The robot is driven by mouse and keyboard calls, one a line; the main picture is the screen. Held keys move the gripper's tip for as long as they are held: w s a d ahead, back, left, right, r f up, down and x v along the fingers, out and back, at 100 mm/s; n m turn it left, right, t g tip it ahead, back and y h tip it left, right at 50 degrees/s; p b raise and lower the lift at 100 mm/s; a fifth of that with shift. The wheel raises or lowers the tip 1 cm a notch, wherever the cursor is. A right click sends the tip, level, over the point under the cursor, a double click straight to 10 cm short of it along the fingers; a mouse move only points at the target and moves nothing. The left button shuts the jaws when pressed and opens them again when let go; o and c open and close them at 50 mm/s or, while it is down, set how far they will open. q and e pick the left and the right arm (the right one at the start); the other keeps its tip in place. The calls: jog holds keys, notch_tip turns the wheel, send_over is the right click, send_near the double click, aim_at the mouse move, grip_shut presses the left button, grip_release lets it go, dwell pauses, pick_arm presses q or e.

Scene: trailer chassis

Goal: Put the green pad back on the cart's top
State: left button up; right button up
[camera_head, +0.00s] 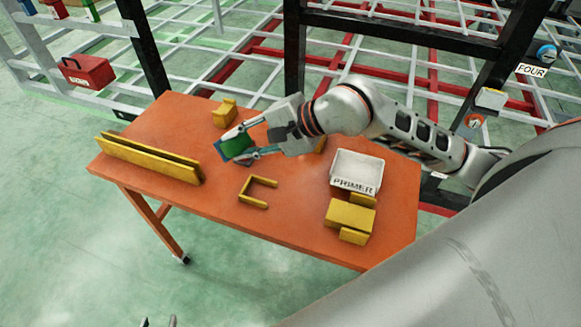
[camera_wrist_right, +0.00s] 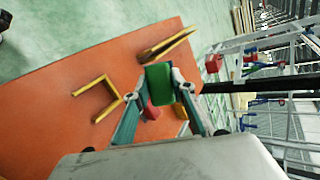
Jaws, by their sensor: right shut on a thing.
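The green pad (camera_head: 236,146) is between the fingertips of my right gripper (camera_head: 243,143), which is shut on it. In the right wrist view the green pad (camera_wrist_right: 159,84) also shows between the fingertips of the right gripper (camera_wrist_right: 159,82). The pad is over the orange cart's top (camera_head: 300,225), left of its middle; I cannot tell how high above it. My left gripper (camera_head: 158,322) shows only as two fingertips at the bottom edge, apart, with nothing seen between them.
On the cart's top are a long yellow rack (camera_head: 150,160), a yellow U-shaped bracket (camera_head: 247,193), a yellow block (camera_head: 225,113), a white PRIMER tray (camera_head: 357,172) and a yellow holder (camera_head: 350,217). The white-and-red chassis frame (camera_head: 240,62) stands behind.

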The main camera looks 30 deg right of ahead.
jog(key=shift+w+r+m+g+h, duration=0.35)
jog(key=shift+r+m+g+h, duration=0.15)
jog(key=shift+h, duration=0.1)
jog(key=shift+w+d+r+m+g+h, duration=0.1)
jog(key=shift+d+r+m+g+h, duration=0.05)
jog(key=shift+d+m+g+h, duration=0.2)
jog(key=d+r+m+g+h+p, duration=0.2)
jog(key=d+r+m+g+h, duration=0.15)
jog(key=d+r+m, duration=0.55)
jog(key=shift+m+y, duration=0.35)
jog(key=shift+y, duration=0.25)
jog(key=f, duration=0.7)
jog(key=d+f, duration=0.1)
jog(key=f, duration=0.5)
jog(key=d+f+b, duration=0.1)
jog(key=f, duration=0.6)
jog(key=shift+s+d+f, duration=0.2)
jog(key=shift+d+f, duration=0.05)
jog(key=shift+f, duration=0.4)
jog(key=shift+f, duration=0.15)
jog(key=o, duration=1)
